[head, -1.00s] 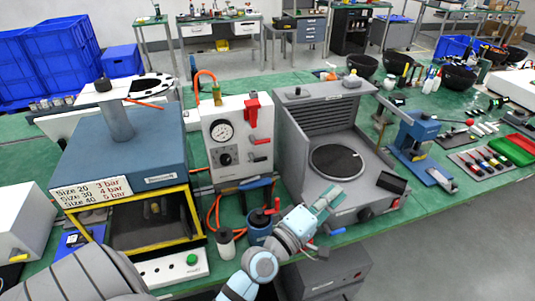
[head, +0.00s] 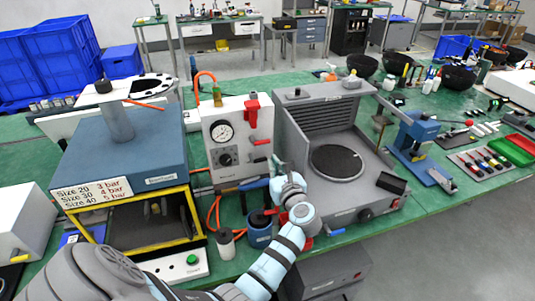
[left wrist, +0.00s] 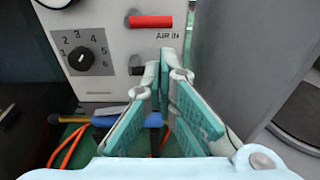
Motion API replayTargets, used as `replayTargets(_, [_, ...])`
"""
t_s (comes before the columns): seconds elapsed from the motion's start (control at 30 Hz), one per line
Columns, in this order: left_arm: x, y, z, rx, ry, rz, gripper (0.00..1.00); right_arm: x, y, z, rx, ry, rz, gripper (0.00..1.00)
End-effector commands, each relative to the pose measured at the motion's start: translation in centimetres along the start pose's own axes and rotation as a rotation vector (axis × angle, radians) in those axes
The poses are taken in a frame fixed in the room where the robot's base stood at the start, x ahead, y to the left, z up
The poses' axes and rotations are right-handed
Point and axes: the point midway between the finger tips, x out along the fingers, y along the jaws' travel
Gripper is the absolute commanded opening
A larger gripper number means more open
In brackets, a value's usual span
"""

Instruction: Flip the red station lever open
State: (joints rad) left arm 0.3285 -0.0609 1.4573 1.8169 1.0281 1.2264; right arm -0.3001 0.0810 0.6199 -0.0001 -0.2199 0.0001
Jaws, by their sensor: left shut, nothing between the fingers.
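The white station panel (head: 238,118) stands at the middle of the bench with a gauge, a black knob and red levers. The upper red lever (head: 261,142) points right; in the left wrist view this red lever (left wrist: 152,21) lies level above the words AIR IN. A second lever (head: 259,159) sits just below it; in the left wrist view my fingers partly hide it. My left gripper (head: 279,168) is shut and empty, just right of and in front of the panel. In the left wrist view its fingertips (left wrist: 166,62) are together below the upper lever.
A grey machine with a round plate (head: 338,161) stands close on the right. A blue press (head: 120,150) stands on the left.

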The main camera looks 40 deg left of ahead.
Motion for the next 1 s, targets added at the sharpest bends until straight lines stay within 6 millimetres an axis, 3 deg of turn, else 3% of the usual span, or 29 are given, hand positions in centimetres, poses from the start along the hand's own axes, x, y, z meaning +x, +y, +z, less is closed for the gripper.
replayTargets(0.2, [4.3, 0.1, 0.1, 0.001, -0.002, 0.003, 0.00, -0.1, -0.1, 0.0, 0.000, 0.000, -0.001, 0.32])
replayTargets(0.37, [6.1, 0.1, 0.1, 0.001, -0.002, 0.001, 0.00, 0.1, -0.1, 0.0, 0.001, 0.000, -0.001, 0.32])
replayTargets(1.0, [6.3, -0.7, 0.0, -0.031, -0.002, -0.013, 0.00, 0.7, -0.2, 0.1, 0.001, 0.000, -0.002, 0.32])
